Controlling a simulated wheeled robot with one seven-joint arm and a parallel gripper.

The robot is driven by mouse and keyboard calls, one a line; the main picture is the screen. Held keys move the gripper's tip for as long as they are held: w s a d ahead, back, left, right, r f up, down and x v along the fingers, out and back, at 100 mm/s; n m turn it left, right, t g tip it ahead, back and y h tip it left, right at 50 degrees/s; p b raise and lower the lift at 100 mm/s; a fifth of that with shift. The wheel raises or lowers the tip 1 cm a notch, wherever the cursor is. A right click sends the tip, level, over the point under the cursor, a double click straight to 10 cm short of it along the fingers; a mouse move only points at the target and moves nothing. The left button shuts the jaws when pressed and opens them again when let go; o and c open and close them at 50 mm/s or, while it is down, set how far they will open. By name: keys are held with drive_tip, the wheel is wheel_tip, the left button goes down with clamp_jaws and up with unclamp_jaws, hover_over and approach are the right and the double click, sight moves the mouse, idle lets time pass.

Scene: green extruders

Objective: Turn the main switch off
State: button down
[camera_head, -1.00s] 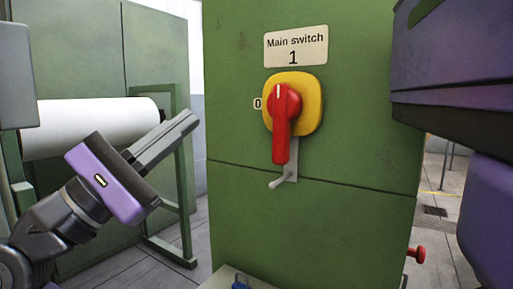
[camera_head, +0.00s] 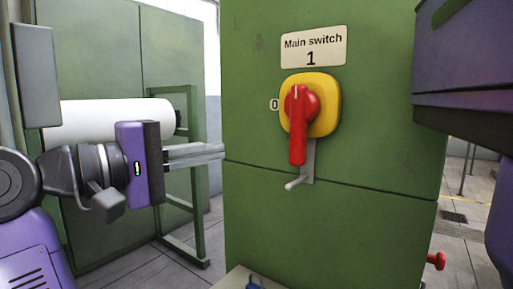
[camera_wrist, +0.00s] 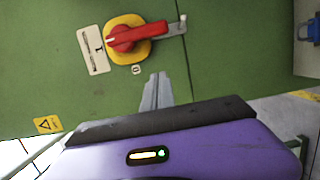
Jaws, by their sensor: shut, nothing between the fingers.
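The main switch is a red rotary handle (camera_head: 298,128) on a yellow plate (camera_head: 328,104), on the front of a green cabinet. Its handle hangs straight down in the head view. A small metal lever or bracket (camera_head: 307,163) shows below the handle. The label "Main switch 1" (camera_head: 313,47) is above it, and a "0" mark (camera_head: 274,104) is on its left. My gripper (camera_head: 222,151) is shut and empty, left of the switch and apart from it. In the wrist view the red handle (camera_wrist: 140,35) lies beyond the fingertips (camera_wrist: 158,76).
The green cabinet (camera_head: 330,220) fills the middle. A white roll (camera_head: 90,122) on a green frame (camera_head: 190,240) stands behind my arm at left. A red knob (camera_head: 436,261) sticks out at the cabinet's lower right. A yellow warning sticker (camera_wrist: 47,124) shows in the wrist view.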

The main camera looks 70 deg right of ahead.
sight(299, 126)
drive_tip(key=s+d+p, duration=0.4)
drive_tip(key=s+d, duration=0.3)
drive_tip(key=s, duration=0.1)
drive_tip(key=shift+s+d+p, duration=0.3)
drive_tip(key=shift+p, duration=0.1)
drive_tip(key=shift+f, duration=0.1)
